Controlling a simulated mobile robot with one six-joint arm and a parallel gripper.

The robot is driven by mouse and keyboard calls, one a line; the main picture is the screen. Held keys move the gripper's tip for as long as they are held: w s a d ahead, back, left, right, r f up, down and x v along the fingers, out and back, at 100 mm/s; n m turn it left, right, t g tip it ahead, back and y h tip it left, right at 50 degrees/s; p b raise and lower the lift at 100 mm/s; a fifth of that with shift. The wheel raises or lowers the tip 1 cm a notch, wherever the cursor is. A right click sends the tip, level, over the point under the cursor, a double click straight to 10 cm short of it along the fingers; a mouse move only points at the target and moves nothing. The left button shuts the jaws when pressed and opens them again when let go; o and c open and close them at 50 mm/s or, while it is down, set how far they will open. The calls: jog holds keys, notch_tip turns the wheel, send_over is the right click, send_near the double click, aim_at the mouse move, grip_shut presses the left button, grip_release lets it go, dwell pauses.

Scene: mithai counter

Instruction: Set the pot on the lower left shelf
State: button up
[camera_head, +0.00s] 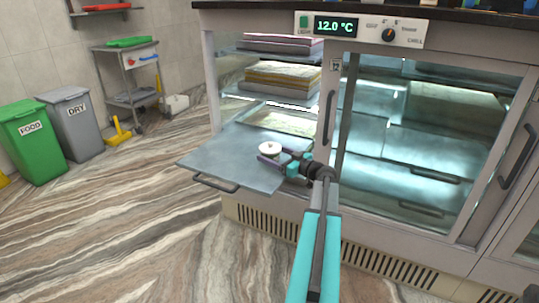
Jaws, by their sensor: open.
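A small round white pot (270,147) with a dark spot on top stands upright on a flat grey panel. This panel, the lower left shelf (225,155), juts out from the left bay of the counter and has a dark handle on its front edge. My gripper (273,154) is open, low over the shelf at the near right side of the pot. Its purple fingers are close to the pot; I cannot tell whether they touch it. The pot's lower near side is partly hidden by the gripper.
Stacked trays of sweets (280,78) fill the shelves above. The right bay (420,130) is behind glass with a dark-handled frame. A green bin (33,145), a grey bin (75,122) and a trolley (128,75) stand at left. The shelf's left part is bare.

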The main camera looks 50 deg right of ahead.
jog(key=s+p, duration=0.1)
jog(key=s, duration=0.9)
jog(key=shift+s+r, duration=0.25)
jog(key=shift+s, duration=0.1)
dwell(0.3)
